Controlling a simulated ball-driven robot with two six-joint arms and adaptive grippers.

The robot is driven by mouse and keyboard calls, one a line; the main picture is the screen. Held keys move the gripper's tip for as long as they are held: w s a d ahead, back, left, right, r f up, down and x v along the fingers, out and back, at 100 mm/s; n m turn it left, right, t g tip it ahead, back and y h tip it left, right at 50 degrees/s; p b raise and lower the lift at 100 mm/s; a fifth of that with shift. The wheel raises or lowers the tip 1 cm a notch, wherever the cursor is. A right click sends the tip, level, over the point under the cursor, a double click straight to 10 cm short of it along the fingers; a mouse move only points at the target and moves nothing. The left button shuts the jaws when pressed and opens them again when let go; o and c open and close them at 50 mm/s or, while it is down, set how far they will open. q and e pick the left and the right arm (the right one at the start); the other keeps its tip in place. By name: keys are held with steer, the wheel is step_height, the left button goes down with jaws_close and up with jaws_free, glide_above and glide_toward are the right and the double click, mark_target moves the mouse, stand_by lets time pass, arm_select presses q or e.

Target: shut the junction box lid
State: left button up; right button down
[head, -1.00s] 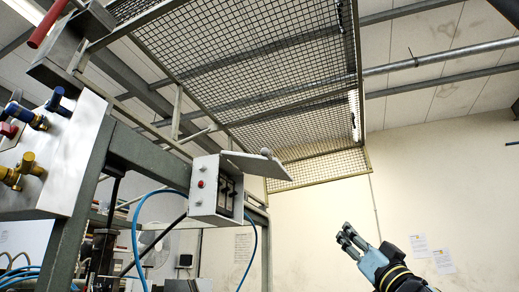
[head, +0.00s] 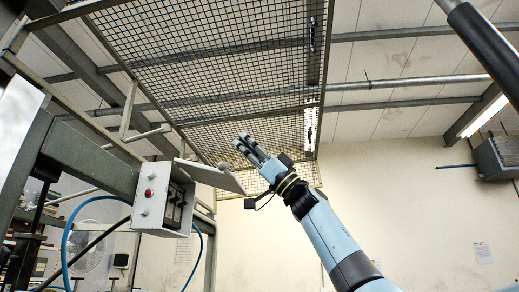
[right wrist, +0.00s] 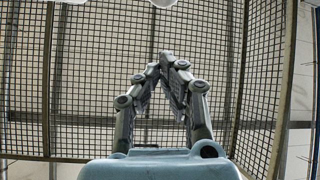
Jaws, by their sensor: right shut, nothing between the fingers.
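The junction box (head: 162,205) is a pale grey box with a red button on its side, fixed to the grey frame left of centre in the head view. Its lid (head: 212,178) stands open, sticking out to the right from the top edge, with a small round knob on it. Dark parts show inside the open front. My right gripper (head: 243,143) is shut and empty, above and to the right of the lid in the picture. Its fingers meet at the tips in the right wrist view (right wrist: 165,66). My left gripper is not in view.
A wire mesh guard (head: 215,60) hangs overhead behind the gripper. A grey steel frame (head: 90,160) stands left of the box. Blue hoses (head: 66,240) loop beside and below it. Open space lies right of the lid, before a pale wall (head: 420,220).

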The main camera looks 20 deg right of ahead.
steer(key=f, duration=0.1)
steer(key=w+f, duration=0.1)
steer(key=a+f, duration=0.1)
steer(key=shift+w+f+p, duration=0.25)
steer(key=shift+w+p, duration=0.1)
steer(key=shift+p, duration=0.05)
